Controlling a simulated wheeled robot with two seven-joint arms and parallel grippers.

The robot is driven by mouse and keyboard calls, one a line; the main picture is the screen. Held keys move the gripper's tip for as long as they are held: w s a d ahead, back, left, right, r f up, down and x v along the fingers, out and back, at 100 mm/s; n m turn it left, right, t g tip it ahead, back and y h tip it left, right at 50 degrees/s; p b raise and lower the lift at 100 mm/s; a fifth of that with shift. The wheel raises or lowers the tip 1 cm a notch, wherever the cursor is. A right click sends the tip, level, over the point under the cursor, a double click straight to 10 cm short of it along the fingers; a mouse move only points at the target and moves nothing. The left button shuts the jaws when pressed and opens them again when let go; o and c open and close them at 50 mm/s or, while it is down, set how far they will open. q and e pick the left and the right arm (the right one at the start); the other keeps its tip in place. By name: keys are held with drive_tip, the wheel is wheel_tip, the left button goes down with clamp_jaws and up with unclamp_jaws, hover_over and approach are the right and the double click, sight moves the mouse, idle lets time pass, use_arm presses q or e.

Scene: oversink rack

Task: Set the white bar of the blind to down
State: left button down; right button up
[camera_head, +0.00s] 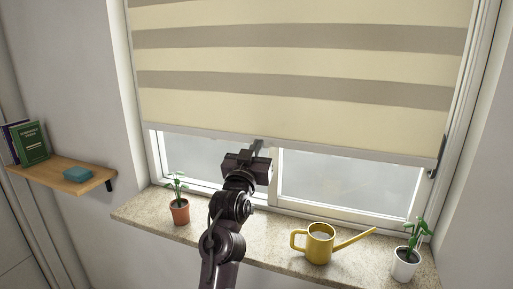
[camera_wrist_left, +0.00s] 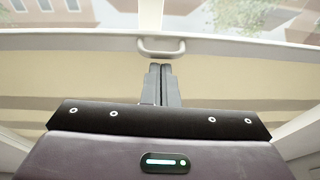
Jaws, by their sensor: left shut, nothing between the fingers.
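The striped cream and taupe blind (camera_head: 300,63) covers the upper window, and its white bar (camera_head: 340,151) runs along its lower edge, above the lower part of the glass. In the left wrist view the white bar (camera_wrist_left: 80,39) crosses near the top, with a small white loop handle (camera_wrist_left: 161,47) at its middle. My left gripper (camera_head: 257,145) is at the bar, left of its middle in the head view. In the left wrist view its fingers (camera_wrist_left: 161,69) are shut and empty, pointing at the handle just short of it; contact cannot be told. My right gripper is not in view.
On the stone sill (camera_head: 270,237) stand a terracotta-potted plant (camera_head: 180,211), a yellow watering can (camera_head: 319,244) and a white-potted plant (camera_head: 405,264). Glass below the bar is unobstructed beside my arm.

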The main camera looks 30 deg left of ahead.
use_arm(q)
wheel_tip(320, 180, down, 5)
drive_tip(key=b, duration=0.3)
drive_tip(key=shift+f, duration=0.2)
idle(0.9)
